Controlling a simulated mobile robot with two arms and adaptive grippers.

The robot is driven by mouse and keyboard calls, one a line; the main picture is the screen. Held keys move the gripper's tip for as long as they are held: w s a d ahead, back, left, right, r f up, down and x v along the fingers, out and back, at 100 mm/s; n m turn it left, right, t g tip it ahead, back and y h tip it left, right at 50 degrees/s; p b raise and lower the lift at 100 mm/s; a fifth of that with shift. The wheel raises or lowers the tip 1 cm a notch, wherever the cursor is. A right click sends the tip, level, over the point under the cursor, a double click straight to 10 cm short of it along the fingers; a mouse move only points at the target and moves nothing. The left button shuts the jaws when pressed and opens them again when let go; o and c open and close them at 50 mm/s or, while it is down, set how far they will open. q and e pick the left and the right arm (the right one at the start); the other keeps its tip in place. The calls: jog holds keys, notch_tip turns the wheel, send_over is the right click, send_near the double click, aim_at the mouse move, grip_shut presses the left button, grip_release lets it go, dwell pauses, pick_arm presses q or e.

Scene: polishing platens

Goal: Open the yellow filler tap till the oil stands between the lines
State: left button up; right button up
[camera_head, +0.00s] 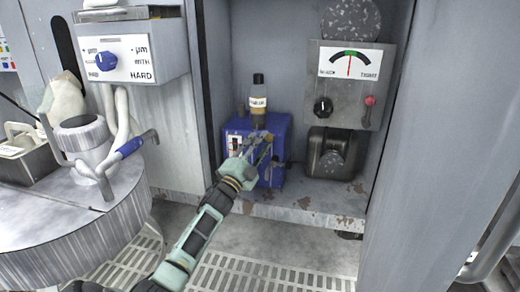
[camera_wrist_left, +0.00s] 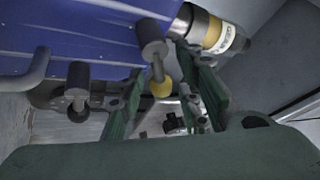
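A blue box (camera_head: 270,130) stands in the cabinet recess, with a dark-capped bottle (camera_head: 258,100) with a pale label upright on top. A small white gauge (camera_head: 234,146) with a red mark is on its front left; the oil level and lines are too small to read. My left gripper (camera_head: 258,146) is at the box's front. In the left wrist view, a small yellow knob (camera_wrist_left: 161,88), likely the filler tap, hangs below a grey fitting (camera_wrist_left: 154,48) on the box. The open fingers stand on either side of it; contact cannot be told. My right gripper is out of view.
A grey panel with a dial (camera_head: 350,64) and black knob hangs to the right, above a dark unit (camera_head: 334,154). Another grey fitting (camera_wrist_left: 77,80) sticks out left of the tap. Cabinet walls close in both sides; grated floor (camera_head: 270,274) lies in front.

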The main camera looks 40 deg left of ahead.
pick_arm(q)
grip_shut()
dwell(0.6)
